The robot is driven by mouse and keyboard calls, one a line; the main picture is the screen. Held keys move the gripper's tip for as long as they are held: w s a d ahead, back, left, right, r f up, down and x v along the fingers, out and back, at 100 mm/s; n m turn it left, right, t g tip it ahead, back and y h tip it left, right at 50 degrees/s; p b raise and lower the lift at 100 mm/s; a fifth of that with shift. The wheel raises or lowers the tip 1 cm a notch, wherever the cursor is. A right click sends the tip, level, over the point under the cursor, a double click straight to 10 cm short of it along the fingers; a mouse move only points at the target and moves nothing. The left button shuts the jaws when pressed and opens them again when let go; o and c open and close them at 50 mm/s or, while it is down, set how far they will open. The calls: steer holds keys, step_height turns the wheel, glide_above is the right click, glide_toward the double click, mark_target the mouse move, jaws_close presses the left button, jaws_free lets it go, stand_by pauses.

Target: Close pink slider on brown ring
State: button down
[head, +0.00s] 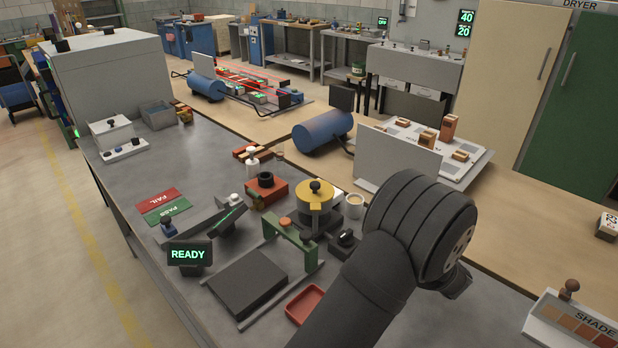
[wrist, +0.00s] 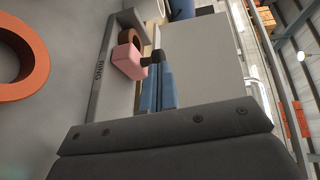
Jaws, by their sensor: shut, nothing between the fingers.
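Whether the slider touches or covers the ring I cannot tell. A strip marked RING (wrist: 98,75) runs beside them. My gripper (wrist: 165,125) fills the bottom of the wrist view as a dark bar, shut and empty, apart from the slider. In the head view my arm hides most of the gripper, and I cannot make out the pink slider or brown ring.
A large orange ring (wrist: 22,62) lies at the left of the wrist view. A light panel (wrist: 203,62) stands right of the slider. In the head view, a red tray (head: 305,304), a green bridge-like frame (head: 292,240) and a white cup (head: 354,204) stand near my arm.

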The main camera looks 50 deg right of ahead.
steer(key=shift+r, duration=0.1)
steer(key=shift+w+a+r+y, duration=0.1)
steer(key=shift+a+r+y, duration=0.1)
steer(key=shift+y, duration=0.1)
steer(key=s+a+r+n+g+y, duration=0.2)
steer(key=s+a+r+n+g, duration=0.25)
steer(key=s+r+g, duration=0.4)
steer(key=shift+g, duration=0.65)
steer(key=x, duration=0.3)
steer(key=w+r+x, duration=0.1)
steer(key=x, duration=0.2)
steer(key=d+x, duration=0.1)
steer(key=x, duration=0.3)
steer(key=shift+w+r, duration=0.15)
steer(key=shift+w, duration=0.2)
steer(key=w, duration=0.2)
steer(key=shift+w+d, duration=0.2)
steer(key=shift+w, duration=0.1)
steer(key=shift+w+d, duration=0.15)
steer(key=shift+w, duration=0.4)
steer(key=shift+w, duration=0.55)
